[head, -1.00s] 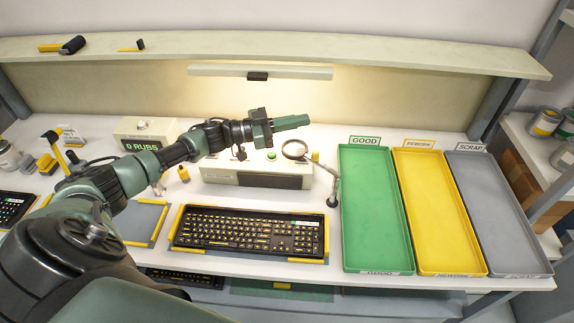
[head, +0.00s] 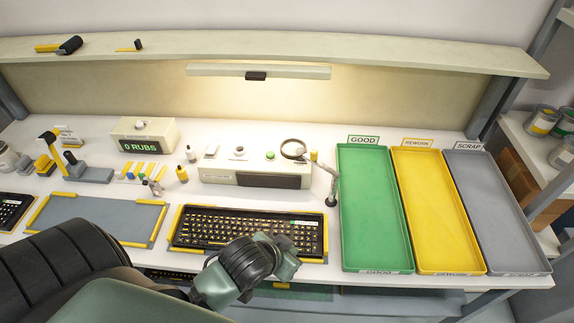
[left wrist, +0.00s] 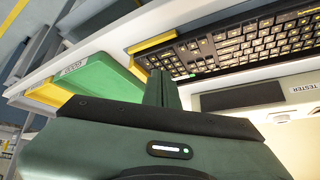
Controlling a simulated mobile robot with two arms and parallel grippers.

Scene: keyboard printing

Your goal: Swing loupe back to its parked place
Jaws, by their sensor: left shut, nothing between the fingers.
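The loupe (head: 293,149) is a dark ring lens on a jointed grey arm. Its foot stands on the bench between the keyboard and the green tray. The lens sits over the right end of the cream tester box (head: 225,178). My left arm comes in low at the front of the head view, its end over the keyboard's front right part; the fingertips do not show clearly there. In the left wrist view my left gripper (left wrist: 161,88) is shut and empty, with the keyboard beyond it. It is apart from the loupe. My right gripper is not in view.
The keyboard (head: 225,224) lies in a yellow-cornered holder. Right of the loupe are the green tray (head: 375,205), yellow tray (head: 437,210) and grey tray (head: 497,210), all empty. A rub counter (head: 148,135) stands at left. A shelf (head: 400,58) runs above the back.

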